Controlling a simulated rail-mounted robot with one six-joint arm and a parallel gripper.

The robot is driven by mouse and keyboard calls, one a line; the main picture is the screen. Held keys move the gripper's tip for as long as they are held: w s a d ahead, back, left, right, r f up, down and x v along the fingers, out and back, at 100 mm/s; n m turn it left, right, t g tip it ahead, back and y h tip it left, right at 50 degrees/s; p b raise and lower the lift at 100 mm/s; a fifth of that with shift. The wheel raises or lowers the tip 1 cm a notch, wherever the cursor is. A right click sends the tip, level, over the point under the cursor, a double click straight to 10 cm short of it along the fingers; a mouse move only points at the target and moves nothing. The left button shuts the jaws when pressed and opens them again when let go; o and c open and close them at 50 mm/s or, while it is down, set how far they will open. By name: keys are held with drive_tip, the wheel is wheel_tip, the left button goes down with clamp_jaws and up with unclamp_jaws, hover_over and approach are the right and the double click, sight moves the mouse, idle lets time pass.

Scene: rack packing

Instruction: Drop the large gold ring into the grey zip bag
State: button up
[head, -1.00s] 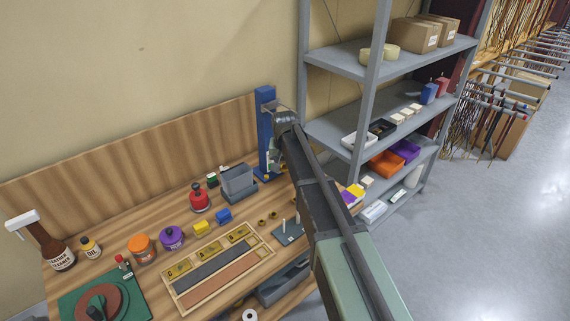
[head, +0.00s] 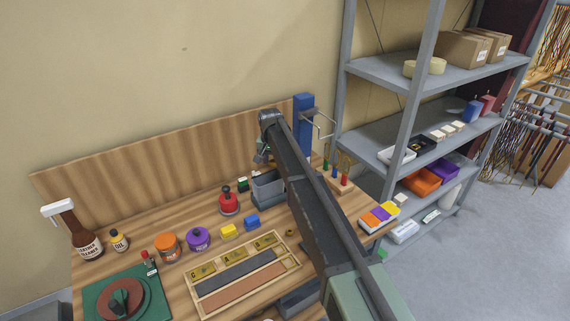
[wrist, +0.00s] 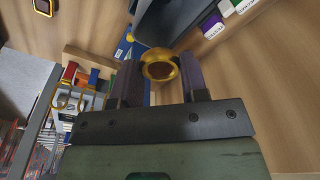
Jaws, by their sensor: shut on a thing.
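My gripper (wrist: 158,78) is shut on the large gold ring (wrist: 147,69), which sits between the two dark fingertips in the wrist view. In the head view my gripper (head: 262,157) is above the bench, just above and slightly left of the grey zip bag (head: 269,188). The ring cannot be made out there. The bag stands upright on the bench, partly covered by my arm. A dark grey shape ahead of the ring in the wrist view appears to be the bag (wrist: 180,18). Ring and bag look apart.
A red bottle (head: 229,203) stands left of the bag.

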sight(271, 163)
drive_tip(key=shift+s+a+f+b, duration=0.15)
drive_tip(key=shift+f+b, duration=0.2)
drive_tip(key=shift+b, duration=0.05)
wheel_tip(271, 163, down, 6)
drive_tip(key=b, duration=0.5)
drive_tip(key=shift+r, duration=0.35)
drive_tip(key=o, duration=1)
drive_tip(key=shift+r, duration=0.1)
drive_tip(key=r+p, duration=0.3)
drive_tip(key=s+r+p, duration=0.1)
drive_tip(key=r+p, duration=0.7)
drive_tip(key=shift+s+a, duration=0.1)
drive_tip(key=shift+s, duration=0.05)
drive_tip(key=shift+f, duration=0.15)
drive_tip(key=shift+f, duration=0.1)
